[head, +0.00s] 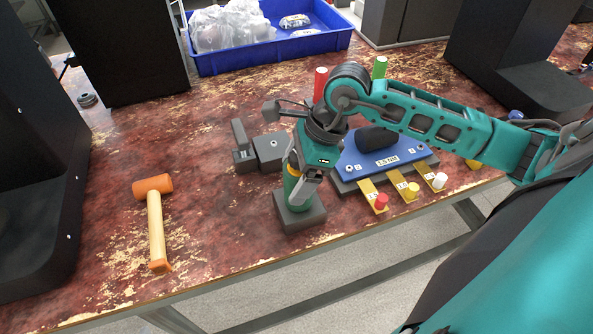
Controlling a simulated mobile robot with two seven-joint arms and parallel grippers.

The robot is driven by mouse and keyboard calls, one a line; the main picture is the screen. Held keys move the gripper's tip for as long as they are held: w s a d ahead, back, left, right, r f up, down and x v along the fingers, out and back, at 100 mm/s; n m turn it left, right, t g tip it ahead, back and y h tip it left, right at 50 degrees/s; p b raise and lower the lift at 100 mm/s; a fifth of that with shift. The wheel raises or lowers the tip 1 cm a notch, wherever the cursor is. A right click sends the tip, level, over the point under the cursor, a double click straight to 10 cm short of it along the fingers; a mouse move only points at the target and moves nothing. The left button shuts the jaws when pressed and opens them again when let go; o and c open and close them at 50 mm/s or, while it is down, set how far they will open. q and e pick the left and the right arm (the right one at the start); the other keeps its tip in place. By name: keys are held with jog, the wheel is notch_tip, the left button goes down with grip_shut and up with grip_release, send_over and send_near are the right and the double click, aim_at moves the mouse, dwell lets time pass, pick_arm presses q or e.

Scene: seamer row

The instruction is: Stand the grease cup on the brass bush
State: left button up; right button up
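My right gripper (301,191) points down over a dark grey block (305,219) near the front edge of the bench. Its grey finger covers part of a green upright piece with a yellow band (291,188), which looks like the grease cup. The green piece stands at or just above the block's top; I cannot tell whether it touches. The gripper's grip on it is hidden by the hand. The brass bush cannot be made out clearly. My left gripper is not in view.
A blue fixture (375,158) with yellow tabs and coloured knobs is close on the right. A grey clamp block (271,150) stands behind. An orange mallet (155,222) lies left. A blue crate (272,52) is at the back. The bench between mallet and block is clear.

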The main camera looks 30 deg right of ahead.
jog(key=shift+o, duration=0.4)
jog(key=shift+r, duration=0.35)
jog(key=v, duration=1.1)
jog(key=shift+s+d+r+p, duration=0.15)
jog(key=shift+d+r+p, duration=0.05)
jog(key=shift+r+p, duration=0.1)
